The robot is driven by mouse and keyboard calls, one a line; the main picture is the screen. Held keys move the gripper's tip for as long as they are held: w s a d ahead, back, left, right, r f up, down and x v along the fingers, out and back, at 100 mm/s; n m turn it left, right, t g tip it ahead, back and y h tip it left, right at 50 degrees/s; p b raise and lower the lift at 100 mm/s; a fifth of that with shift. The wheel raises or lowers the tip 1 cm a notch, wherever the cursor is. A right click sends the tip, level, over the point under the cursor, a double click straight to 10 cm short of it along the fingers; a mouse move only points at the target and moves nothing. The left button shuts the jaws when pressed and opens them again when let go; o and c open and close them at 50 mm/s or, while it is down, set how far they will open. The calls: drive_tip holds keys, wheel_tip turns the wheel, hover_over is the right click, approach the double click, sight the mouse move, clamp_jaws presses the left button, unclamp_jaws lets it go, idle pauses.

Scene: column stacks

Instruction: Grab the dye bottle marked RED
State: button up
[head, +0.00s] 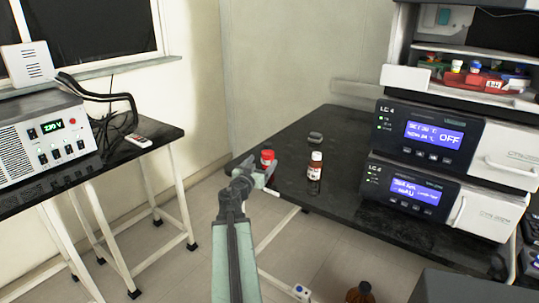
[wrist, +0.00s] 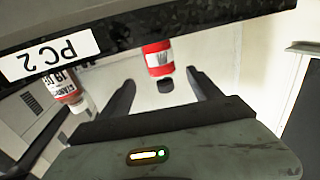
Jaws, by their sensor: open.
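A small red bottle (head: 267,158) with a pale band stands near the left front edge of the dark bench. In the wrist view the red bottle (wrist: 158,62) shows upside down, between the lines of my two fingers; its label is too small to read. My gripper (head: 258,174) is at the bench edge close in front of it. In the wrist view my gripper (wrist: 160,77) has its fingers spread, with no grip on the bottle. The head view does not show clearly how far apart they are.
A brown bottle with a white cap (head: 315,167) stands right of the red one; it also shows in the wrist view (wrist: 63,88). A small dark object (head: 315,137) lies behind. Stacked LC 4 units (head: 420,135) fill the bench's right. The bench edge bears a PC 2 label (wrist: 50,58).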

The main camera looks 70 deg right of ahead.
sight(269, 154)
drive_tip(key=d, duration=0.8)
drive_tip(key=shift+a, duration=0.1)
clamp_jaws()
